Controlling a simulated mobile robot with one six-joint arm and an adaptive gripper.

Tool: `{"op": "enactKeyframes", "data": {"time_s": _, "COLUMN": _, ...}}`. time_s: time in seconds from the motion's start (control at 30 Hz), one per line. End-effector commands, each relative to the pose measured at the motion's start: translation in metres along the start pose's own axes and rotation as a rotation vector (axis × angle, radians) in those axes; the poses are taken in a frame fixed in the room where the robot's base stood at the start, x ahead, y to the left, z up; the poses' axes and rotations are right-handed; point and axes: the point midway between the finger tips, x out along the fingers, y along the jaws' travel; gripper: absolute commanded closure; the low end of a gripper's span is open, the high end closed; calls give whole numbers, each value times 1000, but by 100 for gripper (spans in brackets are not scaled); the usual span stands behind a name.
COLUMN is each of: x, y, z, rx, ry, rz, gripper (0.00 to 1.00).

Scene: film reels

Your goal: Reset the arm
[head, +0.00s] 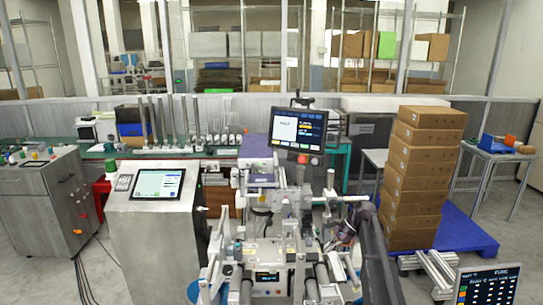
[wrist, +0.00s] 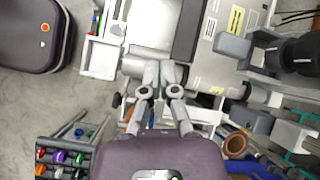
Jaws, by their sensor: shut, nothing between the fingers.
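My gripper (wrist: 159,66) shows in the wrist view, its two grey fingers close together and pointing up the picture. It is shut and empty, over grey and white machine parts. In the head view I cannot clearly pick out my arm or gripper among the machine parts in the middle.
A machine with rollers (head: 268,255) fills the lower middle, with a lit screen (head: 298,128) above it. A metal console (head: 155,225) stands to its left. Stacked cardboard boxes (head: 412,180) stand on a blue pallet (head: 465,232) at right.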

Motion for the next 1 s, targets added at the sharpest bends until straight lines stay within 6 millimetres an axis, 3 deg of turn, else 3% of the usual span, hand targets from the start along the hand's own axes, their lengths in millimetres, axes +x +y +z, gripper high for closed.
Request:
{"op": "enactKeyframes", "data": {"time_s": 0.03, "x": 13, "y": 25, "z": 16, "rx": -70, "ry": 37, "rz": 22, "gripper": 100}}
{"op": "enactKeyframes", "data": {"time_s": 0.3, "x": 54, "y": 111, "z": 58, "rx": -479, "ry": 231, "rz": 173, "gripper": 100}}
{"op": "enactKeyframes", "data": {"time_s": 0.6, "x": 77, "y": 206, "z": 94, "rx": -931, "ry": 389, "rz": 408, "gripper": 100}}
{"op": "enactKeyframes", "data": {"time_s": 0.8, "x": 79, "y": 242, "z": 104, "rx": -1124, "ry": 439, "rz": 532, "gripper": 100}}
{"op": "enactKeyframes", "data": {"time_s": 1.0, "x": 78, "y": 250, "z": 105, "rx": -1181, "ry": 452, "rz": 572, "gripper": 100}}
